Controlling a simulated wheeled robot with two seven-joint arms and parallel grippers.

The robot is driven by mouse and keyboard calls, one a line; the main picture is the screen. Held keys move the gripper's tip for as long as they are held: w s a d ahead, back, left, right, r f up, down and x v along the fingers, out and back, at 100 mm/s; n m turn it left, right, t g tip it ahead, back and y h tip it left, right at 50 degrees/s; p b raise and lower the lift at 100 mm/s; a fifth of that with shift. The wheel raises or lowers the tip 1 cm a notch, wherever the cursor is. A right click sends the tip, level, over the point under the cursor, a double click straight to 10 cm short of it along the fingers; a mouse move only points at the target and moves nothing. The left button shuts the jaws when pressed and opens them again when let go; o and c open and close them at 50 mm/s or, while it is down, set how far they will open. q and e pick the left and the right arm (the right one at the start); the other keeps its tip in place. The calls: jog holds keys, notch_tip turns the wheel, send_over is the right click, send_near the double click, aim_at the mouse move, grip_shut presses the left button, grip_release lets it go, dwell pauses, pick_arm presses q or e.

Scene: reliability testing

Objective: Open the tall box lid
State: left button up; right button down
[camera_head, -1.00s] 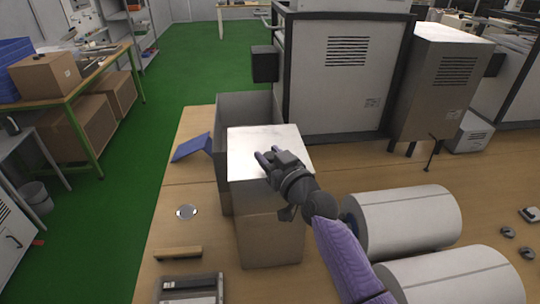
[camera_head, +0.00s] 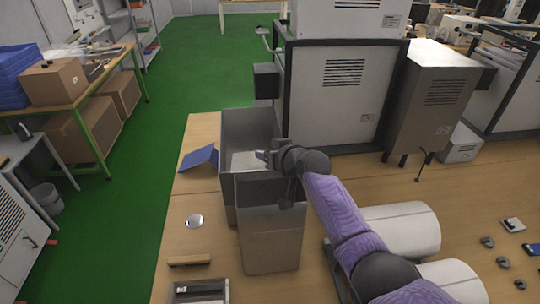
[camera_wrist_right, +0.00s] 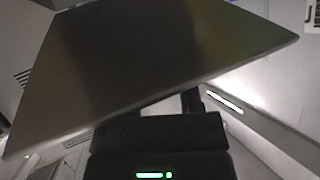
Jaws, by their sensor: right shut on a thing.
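The tall box (camera_head: 270,240) is a grey upright box standing on the wooden table, in the middle of the head view. Its bright flat top no longer covers it, and its upper rim shows. My right gripper (camera_head: 268,157) is above the box's rear edge, reaching in from the right. In the right wrist view a large dark flat panel, which looks like the lid (camera_wrist_right: 150,60), fills the upper part, right at the jaws. The gripper is shut on it. The jaws themselves are mostly hidden. My left gripper is in neither view.
A second open grey box (camera_head: 245,128) stands directly behind the tall box. White cylinders (camera_head: 410,228) lie to the right, beside my arm. A blue folded piece (camera_head: 200,158), a round silver disc (camera_head: 194,221) and a wooden bar (camera_head: 189,260) lie on the left of the table.

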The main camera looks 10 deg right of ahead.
jog(key=shift+w+r+g, duration=0.6)
jog(key=shift+w+r, duration=0.2)
jog(key=shift+r, duration=0.15)
jog(key=shift+c, duration=1.5)
grip_release()
jog(key=shift+s+d+r, duration=0.1)
jog(key=shift+r, duration=0.05)
jog(key=p+v, duration=0.2)
jog(key=shift+s+d+r, duration=0.1)
jog(key=shift+s+r, duration=0.15)
jog(key=shift+r, duration=0.1)
jog(key=p+v, duration=0.1)
jog(key=v, duration=0.5)
jog(key=shift+s, duration=0.3)
